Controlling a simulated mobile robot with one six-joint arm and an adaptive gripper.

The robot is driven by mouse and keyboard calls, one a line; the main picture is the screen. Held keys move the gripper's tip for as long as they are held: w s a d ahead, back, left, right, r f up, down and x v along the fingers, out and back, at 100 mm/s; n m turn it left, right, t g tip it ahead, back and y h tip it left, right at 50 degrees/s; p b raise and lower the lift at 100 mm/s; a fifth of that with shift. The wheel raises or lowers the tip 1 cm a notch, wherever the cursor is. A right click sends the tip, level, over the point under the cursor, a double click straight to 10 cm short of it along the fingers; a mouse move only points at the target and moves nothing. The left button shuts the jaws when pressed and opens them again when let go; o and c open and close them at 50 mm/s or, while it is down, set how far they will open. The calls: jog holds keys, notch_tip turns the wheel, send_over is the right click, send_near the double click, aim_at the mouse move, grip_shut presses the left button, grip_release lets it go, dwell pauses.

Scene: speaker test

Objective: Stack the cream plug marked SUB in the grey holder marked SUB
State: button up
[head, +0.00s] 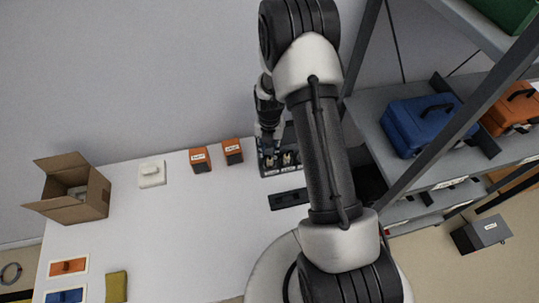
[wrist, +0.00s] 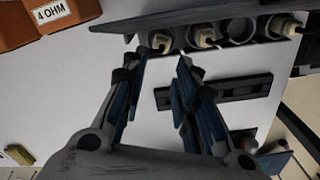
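Several cream plugs sit in round sockets of a dark rack (head: 264,171) at the back of the white table. In the wrist view, one cream plug (wrist: 161,43) is just beyond my left fingertip, another cream plug (wrist: 204,38) is to its right, and a third (wrist: 284,26) is at the far right. One socket (wrist: 240,30) between them looks empty. My gripper (wrist: 163,70) is open with nothing between its fingers, close to the rack's near side. No SUB marking is readable, so I cannot tell which plug or holder bears it.
A long dark slotted bar (wrist: 228,94) lies right of my fingers. Orange boxes (head: 200,160), one labelled 4 OHM in the wrist view (wrist: 52,14), stand left of the rack. An open cardboard box (head: 75,205) is farther left. Metal shelving (head: 400,185) borders the right. The table's middle is clear.

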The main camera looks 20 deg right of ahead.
jog(key=s+a+r+m+t, duration=0.15)
jog(key=r+m, duration=0.25)
jog(key=r, duration=0.5)
jog(key=s+a+r+m, duration=0.25)
jog(key=r+m, duration=0.25)
jog(key=r, duration=0.4)
jog(key=s+a+r+m+t, duration=0.1)
jog(key=s+r+m, duration=0.25)
jog(key=r, duration=0.65)
jog(key=s+a+r+m+t, duration=0.1)
jog(key=s+r+m, duration=0.3)
jog(key=s+m, duration=0.4)
jog(key=s+a+r+m+t, duration=0.1)
jog(key=s+a+r+m, duration=0.2)
jog(key=s+m, duration=0.5)
jog(key=shift+s+a+r+m, duration=0.25)
jog(key=shift+s+r+m, duration=0.1)
jog(key=shift+s+r, duration=0.55)
